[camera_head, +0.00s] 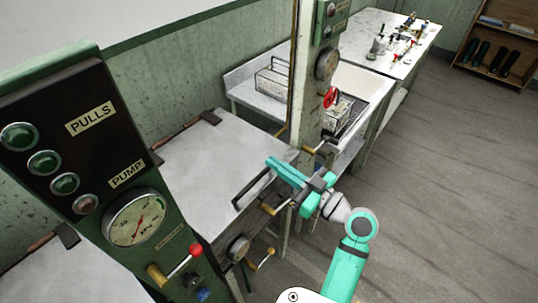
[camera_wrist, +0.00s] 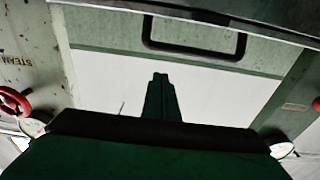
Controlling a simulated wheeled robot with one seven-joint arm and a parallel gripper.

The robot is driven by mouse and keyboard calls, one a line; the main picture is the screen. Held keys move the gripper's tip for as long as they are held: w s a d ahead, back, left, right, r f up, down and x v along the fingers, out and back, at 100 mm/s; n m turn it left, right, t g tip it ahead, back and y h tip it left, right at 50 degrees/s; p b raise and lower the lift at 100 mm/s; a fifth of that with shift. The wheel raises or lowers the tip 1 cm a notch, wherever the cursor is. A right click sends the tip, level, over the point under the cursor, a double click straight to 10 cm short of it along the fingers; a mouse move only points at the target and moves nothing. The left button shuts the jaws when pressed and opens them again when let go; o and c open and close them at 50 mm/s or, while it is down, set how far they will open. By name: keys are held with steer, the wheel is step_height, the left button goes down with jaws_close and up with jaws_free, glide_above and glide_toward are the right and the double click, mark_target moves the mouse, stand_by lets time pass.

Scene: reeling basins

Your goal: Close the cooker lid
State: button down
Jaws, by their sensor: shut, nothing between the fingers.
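The cooker lid (camera_head: 205,160) is a flat pale metal panel, seen from above in the head view, lying level between two green control panels. Its dark bar handle (camera_head: 252,188) is along the front edge, and the handle also shows at the top of the wrist view (camera_wrist: 195,53). My gripper (camera_head: 272,163) is teal, with its fingers shut and empty. In the head view it overlaps the lid's right front corner, close to the handle. I cannot tell whether it touches the lid. In the wrist view the shut fingers (camera_wrist: 160,95) point toward the handle, apart from it.
A green panel with a gauge (camera_head: 137,217) and a red-knobbed lever (camera_head: 196,250) stands at the left front. A post with a red valve wheel (camera_head: 331,97) stands behind my gripper. A marble-topped table (camera_head: 385,35) is at the back. The floor on the right is clear.

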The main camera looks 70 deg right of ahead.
steer(key=shift+s+a+f, duration=0.1)
steer(key=shift+s+f, duration=0.05)
steer(key=shift+f, duration=0.75)
steer(key=shift+s+f, duration=0.1)
steer(key=shift+f, duration=0.75)
steer(key=r+v, duration=0.1)
steer(key=v, duration=0.8)
steer(key=shift+s+r, duration=0.25)
steer(key=shift+a, duration=0.1)
